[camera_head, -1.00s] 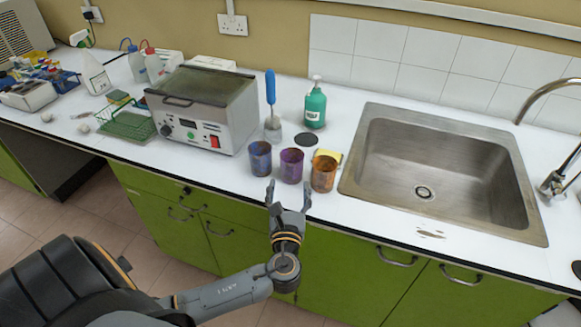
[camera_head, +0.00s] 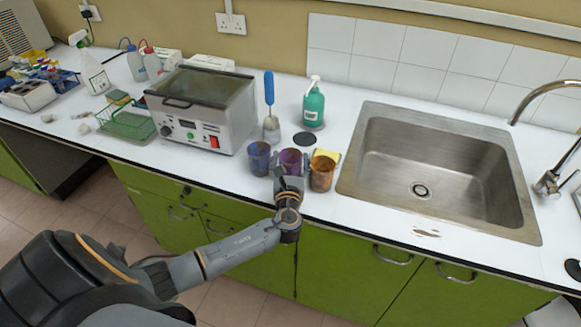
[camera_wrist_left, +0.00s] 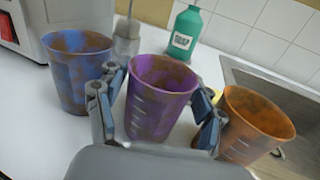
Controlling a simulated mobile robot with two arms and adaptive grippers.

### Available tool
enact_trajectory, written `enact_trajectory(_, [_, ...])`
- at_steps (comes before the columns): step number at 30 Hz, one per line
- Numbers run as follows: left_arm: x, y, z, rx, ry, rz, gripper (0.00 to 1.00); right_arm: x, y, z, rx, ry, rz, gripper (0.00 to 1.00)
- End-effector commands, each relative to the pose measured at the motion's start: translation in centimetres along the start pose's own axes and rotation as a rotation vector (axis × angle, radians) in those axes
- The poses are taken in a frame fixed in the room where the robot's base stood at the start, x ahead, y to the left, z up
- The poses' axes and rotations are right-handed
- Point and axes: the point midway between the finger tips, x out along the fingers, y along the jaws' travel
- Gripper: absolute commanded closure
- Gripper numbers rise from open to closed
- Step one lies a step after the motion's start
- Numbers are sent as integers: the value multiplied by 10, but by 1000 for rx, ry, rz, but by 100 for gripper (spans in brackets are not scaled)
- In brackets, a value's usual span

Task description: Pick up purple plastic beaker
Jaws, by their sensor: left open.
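The purple plastic beaker (camera_head: 291,158) stands upright on the white counter between a blue beaker (camera_head: 259,158) and an orange beaker (camera_head: 322,172). All three have brownish stains. My left gripper (camera_head: 290,167) is open at the purple beaker. In the left wrist view the purple beaker (camera_wrist_left: 158,97) stands between the two fingers (camera_wrist_left: 157,108), one on each side, with the left finger between it and the blue beaker (camera_wrist_left: 78,70) and the right finger beside the orange beaker (camera_wrist_left: 255,125). Finger contact cannot be told. My right gripper is not in view.
A metal heating bath (camera_head: 205,107) stands behind to the left. A blue-handled tool (camera_head: 270,105) and a green pump bottle (camera_head: 313,106) stand behind the beakers. A steel sink (camera_head: 440,170) is to the right. Neighbouring beakers leave little side room.

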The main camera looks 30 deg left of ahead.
Motion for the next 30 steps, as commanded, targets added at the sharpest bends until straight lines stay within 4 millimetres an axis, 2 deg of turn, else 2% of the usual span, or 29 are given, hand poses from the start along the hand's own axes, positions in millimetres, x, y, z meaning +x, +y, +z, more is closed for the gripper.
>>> enact_trajectory(3, [0, 0, 0, 0, 0, 0, 32, 0, 0, 0, 0, 0, 0, 56])
enact_trajectory(9, [0, 0, 0, 0, 0, 0, 66, 0, 0, 0, 1, 0, 0, 56])
enact_trajectory(20, [0, 0, 4, -1, -1, 1, 67, 0, 0, 0, 1, 0, 0, 56])
enact_trajectory(23, [0, 1, 12, -2, -2, 2, 67, -2, 0, 0, 2, 0, 1, 56])
enact_trajectory(27, [-1, 2, 34, -4, -3, 0, 67, -5, 1, 0, 2, 0, 1, 56])
enact_trajectory(30, [-14, -3, 48, -5, -1, -2, 67, -5, 2, 0, 1, -1, 2, 56])
